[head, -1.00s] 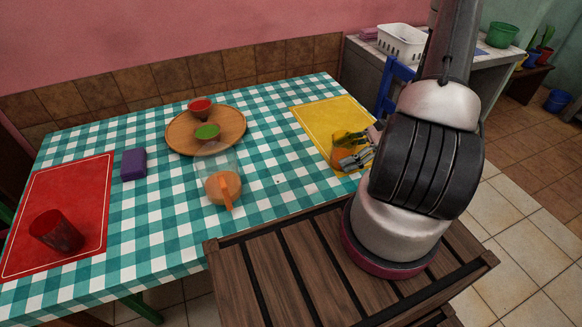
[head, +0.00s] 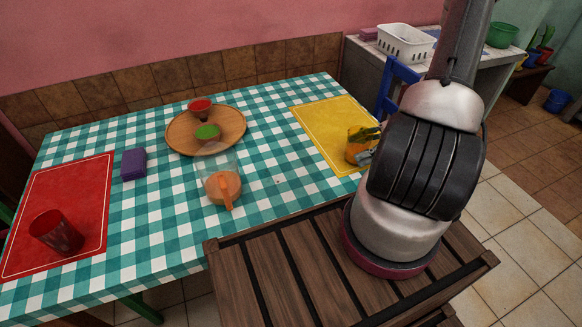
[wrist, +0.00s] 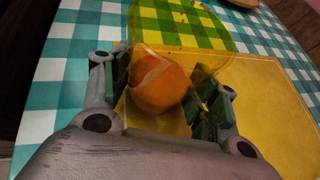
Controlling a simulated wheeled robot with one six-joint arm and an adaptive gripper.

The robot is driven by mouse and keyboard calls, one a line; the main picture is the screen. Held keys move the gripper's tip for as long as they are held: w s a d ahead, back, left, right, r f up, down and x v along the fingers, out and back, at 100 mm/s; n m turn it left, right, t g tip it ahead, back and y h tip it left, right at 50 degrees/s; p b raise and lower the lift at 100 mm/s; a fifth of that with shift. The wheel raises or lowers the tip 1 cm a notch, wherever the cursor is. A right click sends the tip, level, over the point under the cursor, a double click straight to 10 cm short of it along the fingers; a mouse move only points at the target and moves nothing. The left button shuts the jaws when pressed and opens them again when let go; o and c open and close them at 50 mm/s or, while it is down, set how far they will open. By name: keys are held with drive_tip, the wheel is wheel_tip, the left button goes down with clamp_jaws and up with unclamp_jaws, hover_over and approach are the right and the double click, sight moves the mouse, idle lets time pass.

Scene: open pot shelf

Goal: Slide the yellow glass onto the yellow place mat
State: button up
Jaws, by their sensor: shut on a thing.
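The yellow glass (head: 357,148) is see-through and has a round orange thing inside it. In the head view it shows at the right part of the yellow place mat (head: 322,118), near its edge. My gripper (head: 367,153) is shut on the glass and partly hidden behind my arm. In the wrist view the glass (wrist: 185,35) stands between my two fingers (wrist: 162,100), with the orange thing (wrist: 159,84) low in it. The mat (wrist: 270,105) spreads to the right there, checked cloth to the left. I cannot tell whether the whole base rests on the mat.
A round wooden tray (head: 232,140) holds a red bowl (head: 200,106) and a green item (head: 208,132). A purple block (head: 133,164) and a red mat (head: 88,185) with a red glass (head: 57,232) are at left.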

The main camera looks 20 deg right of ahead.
drive_tip(key=o, duration=0.8)
drive_tip(key=shift+o, duration=0.2)
drive_tip(key=v, duration=1.2)
drive_tip(key=shift+d+f, duration=0.1)
drive_tip(key=shift+f, duration=0.05)
